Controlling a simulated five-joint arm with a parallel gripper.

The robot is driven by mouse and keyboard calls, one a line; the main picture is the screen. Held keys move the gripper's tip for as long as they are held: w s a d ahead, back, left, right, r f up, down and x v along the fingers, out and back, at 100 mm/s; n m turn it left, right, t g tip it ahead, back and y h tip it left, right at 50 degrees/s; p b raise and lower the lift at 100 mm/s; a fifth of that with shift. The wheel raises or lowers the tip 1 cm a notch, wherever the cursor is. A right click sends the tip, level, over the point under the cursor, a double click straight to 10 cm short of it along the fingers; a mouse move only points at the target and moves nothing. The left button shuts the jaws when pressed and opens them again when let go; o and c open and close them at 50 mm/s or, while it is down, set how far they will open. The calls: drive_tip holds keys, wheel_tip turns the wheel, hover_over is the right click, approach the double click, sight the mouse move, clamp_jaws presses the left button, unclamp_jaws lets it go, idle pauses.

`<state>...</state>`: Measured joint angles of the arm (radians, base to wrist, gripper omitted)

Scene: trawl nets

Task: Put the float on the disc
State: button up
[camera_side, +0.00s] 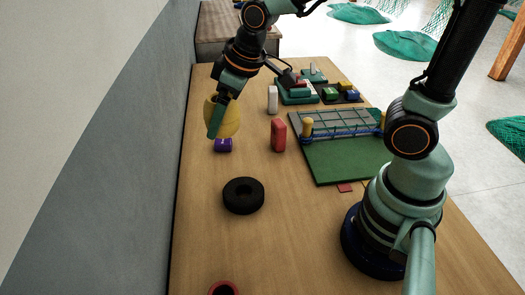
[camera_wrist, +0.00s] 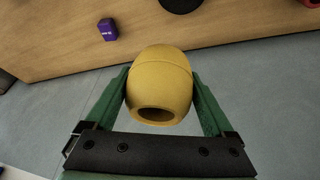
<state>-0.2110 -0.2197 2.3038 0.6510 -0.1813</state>
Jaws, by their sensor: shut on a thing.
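The float (camera_wrist: 160,80) is a yellow rounded body with a dark hole in its end. My gripper (camera_wrist: 160,100) is shut on it, with one green finger on each side. In the side view the float (camera_side: 232,118) is partly hidden behind a finger of my gripper (camera_side: 217,118), near the table's left edge. The float is apart from the disc. A dark edge at the top of the wrist view looks like the disc (camera_wrist: 180,4).
A purple block (camera_side: 223,145) lies just below the float in the picture. A red block (camera_side: 278,134) and a white block (camera_side: 272,99) stand to the right. A green board with netting (camera_side: 345,160) lies farther right. A red-rimmed round thing (camera_side: 224,288) is at the bottom edge.

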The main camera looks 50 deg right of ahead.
wheel_tip(320, 180, down, 15)
drive_tip(key=shift+f, duration=0.15)
idle(0.4)
drive_tip(key=shift+f, duration=0.15)
drive_tip(key=o, duration=1.2)
drive_tip(key=shift+o, duration=0.2)
drive_tip(key=s+d+r+m, duration=0.2)
drive_tip(key=s+d+r, duration=0.1)
drive_tip(key=r, duration=0.7)
drive_tip(key=s+d+r+m+t+h, duration=0.1)
drive_tip(key=s+d+r, duration=0.3)
drive_tip(key=r, duration=0.7)
drive_tip(key=shift+s+d+m, duration=0.2)
drive_tip(key=shift+d+m, duration=0.15)
drive_tip(key=shift+m, duration=0.35)
